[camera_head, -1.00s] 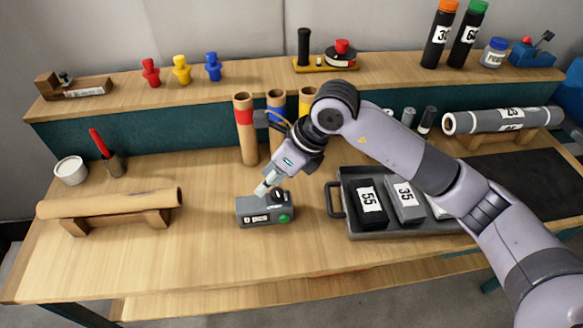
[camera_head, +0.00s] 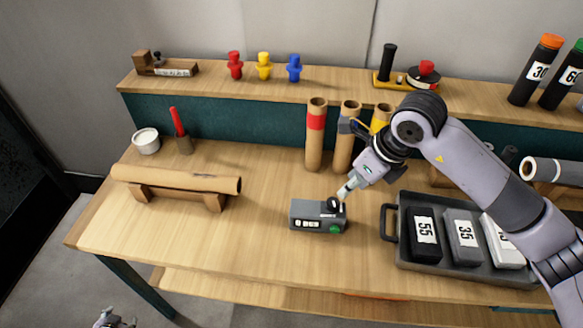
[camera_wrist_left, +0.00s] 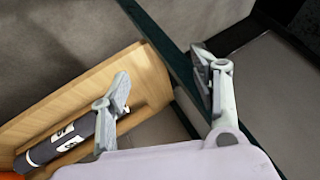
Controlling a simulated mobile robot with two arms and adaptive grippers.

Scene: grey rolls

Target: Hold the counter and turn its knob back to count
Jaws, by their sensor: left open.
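The counter (camera_head: 304,221) is a grey box on the table with a white digit window, a green button and a dark knob (camera_head: 334,204) at its top right. My right gripper (camera_head: 343,192) reaches down from the right with its fingertips at the knob. The fingers overlap the knob, so I cannot tell whether they grip it. My left gripper (camera_head: 114,320) shows at the bottom left edge, low in front of the table and far from the counter. In the left wrist view its fingers (camera_wrist_left: 165,88) are apart with nothing between them.
A dark tray (camera_head: 392,248) with labelled blocks stands right of the counter. Upright cardboard tubes (camera_head: 316,140) stand behind it. A brown roll (camera_head: 175,180) lies on a wooden stand at the left. The table front left of the counter is clear.

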